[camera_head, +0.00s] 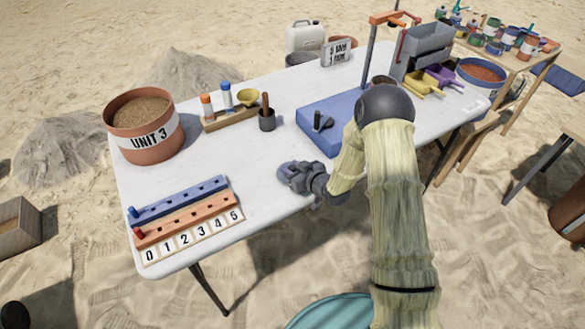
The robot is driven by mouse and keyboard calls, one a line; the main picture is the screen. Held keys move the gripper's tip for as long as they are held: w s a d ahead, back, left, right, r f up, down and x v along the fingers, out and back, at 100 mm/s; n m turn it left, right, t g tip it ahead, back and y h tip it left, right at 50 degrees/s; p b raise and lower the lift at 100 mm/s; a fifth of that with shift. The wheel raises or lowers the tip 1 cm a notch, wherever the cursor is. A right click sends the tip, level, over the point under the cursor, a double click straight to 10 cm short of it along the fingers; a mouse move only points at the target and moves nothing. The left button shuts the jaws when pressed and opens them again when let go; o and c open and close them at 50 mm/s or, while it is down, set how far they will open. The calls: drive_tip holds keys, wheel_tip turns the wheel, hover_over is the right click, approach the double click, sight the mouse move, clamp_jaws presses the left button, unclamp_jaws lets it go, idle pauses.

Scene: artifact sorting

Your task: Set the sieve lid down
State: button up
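My gripper (298,177) is over the front middle of the white table (235,150), near its front edge. A small rounded grey piece at its fingers may be the sieve lid, but it blends with the gripper and I cannot tell for sure. I cannot tell whether the fingers are open or shut, or whether that piece touches the table. No sieve is clearly recognizable in this view.
A blue mat (312,122) with a dark tool lies right of centre. A bucket marked UNIT 3 (143,130) stands at the left, a numbered peg rack (190,225) at the front left. A bottle rack (230,118) and dark cup (267,122) stand behind my gripper.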

drive_tip(key=shift+o, duration=0.6)
drive_tip(key=shift+r, duration=0.15)
drive_tip(key=v, duration=1.2)
drive_tip(key=shift+b, duration=0.35)
drive_tip(key=shift+s, duration=0.1)
